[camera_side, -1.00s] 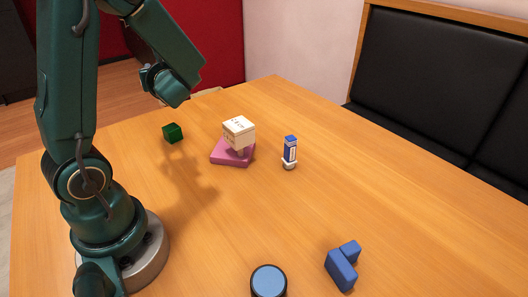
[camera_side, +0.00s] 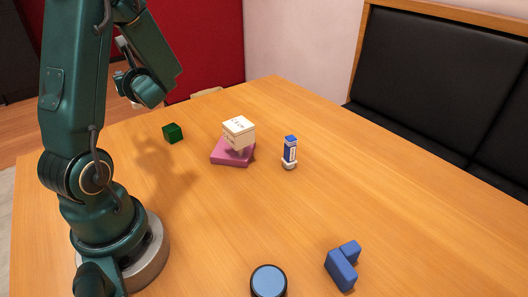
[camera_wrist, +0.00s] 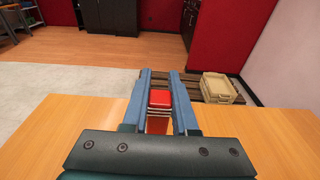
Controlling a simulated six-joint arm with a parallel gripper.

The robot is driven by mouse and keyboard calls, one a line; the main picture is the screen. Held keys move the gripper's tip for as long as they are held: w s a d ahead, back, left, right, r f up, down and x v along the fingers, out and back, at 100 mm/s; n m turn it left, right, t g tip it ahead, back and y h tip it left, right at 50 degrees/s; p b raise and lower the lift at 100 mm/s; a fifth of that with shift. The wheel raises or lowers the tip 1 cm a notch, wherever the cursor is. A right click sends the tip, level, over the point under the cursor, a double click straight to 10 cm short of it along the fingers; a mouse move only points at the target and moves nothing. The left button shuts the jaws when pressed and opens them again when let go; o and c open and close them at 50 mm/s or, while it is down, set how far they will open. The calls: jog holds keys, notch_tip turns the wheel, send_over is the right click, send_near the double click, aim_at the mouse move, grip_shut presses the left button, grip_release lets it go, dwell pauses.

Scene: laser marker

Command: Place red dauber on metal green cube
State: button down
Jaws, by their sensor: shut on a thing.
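In the wrist view my gripper (camera_wrist: 161,84) is shut on the red dauber (camera_wrist: 160,100). Its red top shows between the two blue fingers, with pale bands below it. The metal green cube (camera_side: 172,132) sits on the far left part of the table in the side view, apart from other things. In that view my gripper and the dauber are mostly hidden behind my arm, at the upper left, above the table and near the green cube's side. The cube does not show in the wrist view.
On the table (camera_side: 330,210) a pink block (camera_side: 226,158) bears a cream box-shaped piece (camera_side: 239,132). A blue and white bottle (camera_side: 290,152) stands to its right. A blue L-shaped block (camera_side: 341,270) and a blue round disc (camera_side: 268,281) lie in front. A beige crate (camera_wrist: 217,87) stands beyond the table.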

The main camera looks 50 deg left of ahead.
jog(key=w+f, duration=0.6)
jog(key=f, duration=0.2)
jog(key=shift+w, duration=0.25)
jog(key=shift+d, duration=0.1)
jog(key=shift+f, duration=0.1)
jog(key=c, duration=0.7)
grip_release()
